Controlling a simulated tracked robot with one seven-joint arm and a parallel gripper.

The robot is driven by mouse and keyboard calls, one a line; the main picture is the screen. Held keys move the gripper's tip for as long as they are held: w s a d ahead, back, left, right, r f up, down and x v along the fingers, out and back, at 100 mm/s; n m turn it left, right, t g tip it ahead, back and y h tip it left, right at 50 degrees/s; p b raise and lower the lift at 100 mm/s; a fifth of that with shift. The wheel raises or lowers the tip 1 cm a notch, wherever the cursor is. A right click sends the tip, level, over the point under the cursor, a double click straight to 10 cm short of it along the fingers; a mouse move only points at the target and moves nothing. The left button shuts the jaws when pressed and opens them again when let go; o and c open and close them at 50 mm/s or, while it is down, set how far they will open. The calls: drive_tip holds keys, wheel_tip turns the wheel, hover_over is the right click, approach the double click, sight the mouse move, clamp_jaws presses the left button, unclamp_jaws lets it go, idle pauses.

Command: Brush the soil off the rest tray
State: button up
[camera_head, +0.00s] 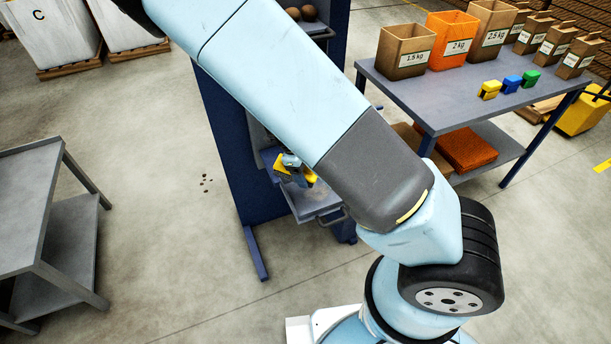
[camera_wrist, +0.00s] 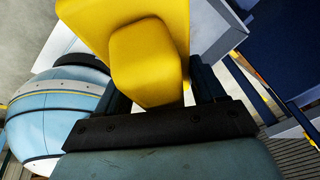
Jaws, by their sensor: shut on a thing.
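The rest tray (camera_head: 312,204) is a grey metal tray low on the front of the blue machine in the head view. Brownish marks show on its surface, but the soil is too small to make out clearly. My gripper (camera_head: 292,162) is over the tray's far left part, partly hidden by my arm. It is shut on a yellow brush (camera_head: 310,176). In the wrist view my gripper (camera_wrist: 160,88) holds the yellow brush (camera_wrist: 148,60) by its rounded grip. Its bristles are hidden, so I cannot tell whether it touches the tray.
A grey table (camera_head: 400,88) at the right bears open bags, with small yellow, blue and green blocks (camera_head: 511,84). A grey trolley (camera_head: 40,215) stands at the left. Dark crumbs (camera_head: 206,184) lie on the floor left of the blue machine frame (camera_head: 228,140). The floor between is clear.

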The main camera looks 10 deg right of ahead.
drive_tip(key=shift+r, duration=0.25)
drive_tip(key=shift+r, duration=0.15)
drive_tip(key=shift+r, duration=1.4)
